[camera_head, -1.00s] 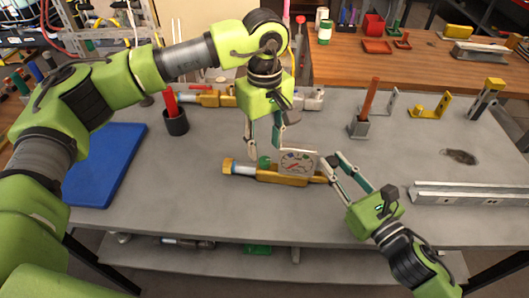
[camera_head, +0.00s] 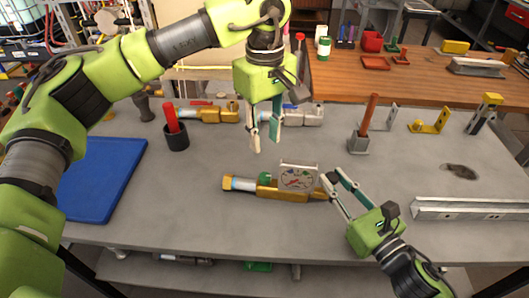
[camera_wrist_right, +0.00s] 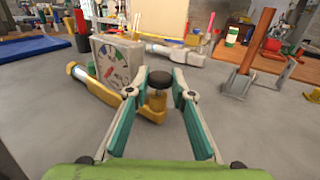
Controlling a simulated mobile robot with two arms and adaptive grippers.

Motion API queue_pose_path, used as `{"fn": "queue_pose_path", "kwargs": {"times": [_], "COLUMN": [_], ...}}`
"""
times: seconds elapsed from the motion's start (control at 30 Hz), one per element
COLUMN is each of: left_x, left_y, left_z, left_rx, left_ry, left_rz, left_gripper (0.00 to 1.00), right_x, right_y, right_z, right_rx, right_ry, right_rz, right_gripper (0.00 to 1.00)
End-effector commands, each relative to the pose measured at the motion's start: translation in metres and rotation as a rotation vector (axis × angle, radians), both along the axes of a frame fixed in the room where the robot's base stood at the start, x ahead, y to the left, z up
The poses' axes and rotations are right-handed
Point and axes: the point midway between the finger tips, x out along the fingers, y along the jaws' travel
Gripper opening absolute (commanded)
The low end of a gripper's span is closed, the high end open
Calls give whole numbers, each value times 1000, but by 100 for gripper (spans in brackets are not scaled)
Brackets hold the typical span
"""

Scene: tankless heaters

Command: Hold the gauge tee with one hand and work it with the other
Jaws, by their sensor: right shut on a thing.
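The gauge tee (camera_head: 288,194) lies on the grey bench, a brass body with a pale silver pipe end at the left. It carries a square white gauge with a coloured dial and a small green part beside it. My right gripper (camera_head: 328,183) is shut on the tee's right end. In the right wrist view the tee (camera_wrist_right: 104,93) runs off left, and its dark-topped brass end stands between the fingers (camera_wrist_right: 160,88). My left gripper (camera_head: 264,146) hangs above and behind the tee, fingers slightly apart, empty and clear of it.
Behind the left gripper lie another brass fitting (camera_head: 212,114) and a silver fitting (camera_head: 308,115). A dark cup (camera_head: 176,138) with a red handle and a blue mat (camera_head: 100,180) are at left. A holder (camera_head: 358,144) and a metal channel (camera_head: 470,209) are at right. Bench around the tee is clear.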

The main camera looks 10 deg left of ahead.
Motion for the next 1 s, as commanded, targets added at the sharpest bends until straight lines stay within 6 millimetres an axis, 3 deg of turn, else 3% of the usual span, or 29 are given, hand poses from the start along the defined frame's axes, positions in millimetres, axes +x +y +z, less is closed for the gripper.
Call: {"fn": "queue_pose_path", "kwargs": {"times": [0.7,1.0], "left_x": [0,0], "left_y": [1,1], "left_z": [0,-3], "left_rx": [1,2], "left_ry": [-1,0], "left_rz": [1271,1479], "left_gripper": [27,27], "right_x": [0,0], "right_y": [0,0], "right_z": [0,0], "right_rx": [0,0], "right_ry": [0,0], "right_rz": [0,0], "right_gripper": [0,0]}}
